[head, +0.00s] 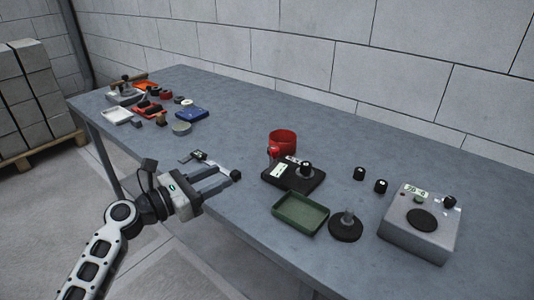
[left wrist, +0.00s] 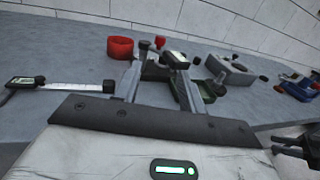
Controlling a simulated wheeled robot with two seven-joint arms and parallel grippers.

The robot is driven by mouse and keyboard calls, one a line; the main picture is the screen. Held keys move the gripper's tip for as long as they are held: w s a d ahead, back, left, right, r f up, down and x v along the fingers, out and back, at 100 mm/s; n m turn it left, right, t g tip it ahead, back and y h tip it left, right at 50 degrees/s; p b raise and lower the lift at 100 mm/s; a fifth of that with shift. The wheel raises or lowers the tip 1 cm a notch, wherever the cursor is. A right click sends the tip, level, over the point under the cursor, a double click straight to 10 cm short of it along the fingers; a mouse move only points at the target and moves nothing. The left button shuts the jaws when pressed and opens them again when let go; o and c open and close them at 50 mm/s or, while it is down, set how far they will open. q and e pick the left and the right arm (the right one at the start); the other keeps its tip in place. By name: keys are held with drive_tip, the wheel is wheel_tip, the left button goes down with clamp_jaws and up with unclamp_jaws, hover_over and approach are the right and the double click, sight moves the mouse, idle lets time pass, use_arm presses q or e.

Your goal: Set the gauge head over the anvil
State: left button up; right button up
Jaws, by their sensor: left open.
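I cannot tell for sure which part is the gauge head or the anvil. A bar-shaped gauge with a small display (head: 200,156) lies on the table beside my left gripper, its steel bar ending in a black tip; it also shows in the left wrist view (left wrist: 28,82). A black plate (head: 281,176) carries a white label and a round black knob. A round black base with a short grey post (head: 345,229) stands right of the green tray (head: 286,224). My left gripper (head: 226,178) is open and looks empty at the table's front edge.
A red cup (head: 283,141) stands behind the black plate. Two black knobs (head: 359,174) and (head: 381,186) stand near a grey box with a dark disc (head: 404,235). Clustered parts and a blue tray (head: 192,115) lie far left.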

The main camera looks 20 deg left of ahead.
sight(275, 159)
use_arm(q)
drive_tip(key=x, duration=1.4)
drive_tip(key=shift+w+d, duration=0.25)
drive_tip(key=shift+w, duration=0.05)
drive_tip(key=shift+c, duration=0.3)
clamp_jaws()
